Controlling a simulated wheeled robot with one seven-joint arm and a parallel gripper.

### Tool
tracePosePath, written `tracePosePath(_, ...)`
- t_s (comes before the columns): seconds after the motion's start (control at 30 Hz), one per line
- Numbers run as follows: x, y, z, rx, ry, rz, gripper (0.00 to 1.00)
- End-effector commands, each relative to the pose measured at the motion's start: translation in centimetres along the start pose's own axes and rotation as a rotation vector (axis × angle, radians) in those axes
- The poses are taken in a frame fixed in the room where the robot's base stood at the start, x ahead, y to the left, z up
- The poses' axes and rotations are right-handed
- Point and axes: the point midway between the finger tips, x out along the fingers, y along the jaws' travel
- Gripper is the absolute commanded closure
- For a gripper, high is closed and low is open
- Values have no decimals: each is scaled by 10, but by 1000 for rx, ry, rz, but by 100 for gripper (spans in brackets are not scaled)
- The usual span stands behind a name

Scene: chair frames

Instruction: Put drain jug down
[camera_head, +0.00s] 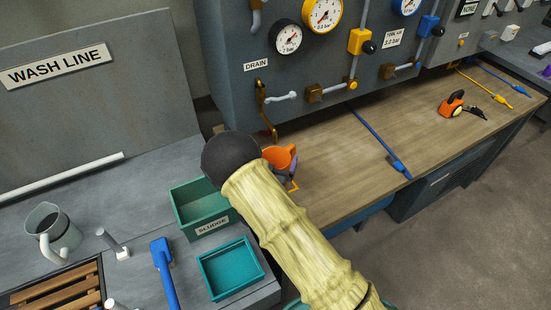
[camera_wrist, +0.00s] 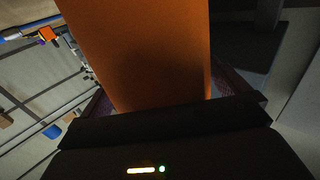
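An orange jug (camera_head: 279,155), which I take for the drain jug, is beside the brass drain tap (camera_head: 265,108) at the near left end of the wooden bench. My arm's sleeve and dark wrist hide much of it in the head view. In the wrist view the jug's orange wall (camera_wrist: 160,45) fills the space between the fingers of my gripper (camera_wrist: 165,92), which look closed on it. I cannot tell whether the jug's base touches the bench.
The bench (camera_head: 335,160) has a blue hose tool (camera_head: 385,148) and an orange tool (camera_head: 453,103) further right. At left are a green SLUDGE bin (camera_head: 195,205), a teal tray (camera_head: 230,268), a grey jug (camera_head: 52,232) and a wooden rack (camera_head: 55,287). Gauges and valves line the panel behind.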

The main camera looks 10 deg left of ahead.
Motion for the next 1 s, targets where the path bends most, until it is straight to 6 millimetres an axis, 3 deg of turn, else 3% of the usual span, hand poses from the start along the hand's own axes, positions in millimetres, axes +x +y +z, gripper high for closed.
tracePosePath(0.23, -6, -1, -1, 0, -1, -2, 0)
tracePosePath(0.7, -72, 0, -1, 1, 0, 0, 0)
tracePosePath(1.0, -75, 0, -2, 0, 0, 0, 0)
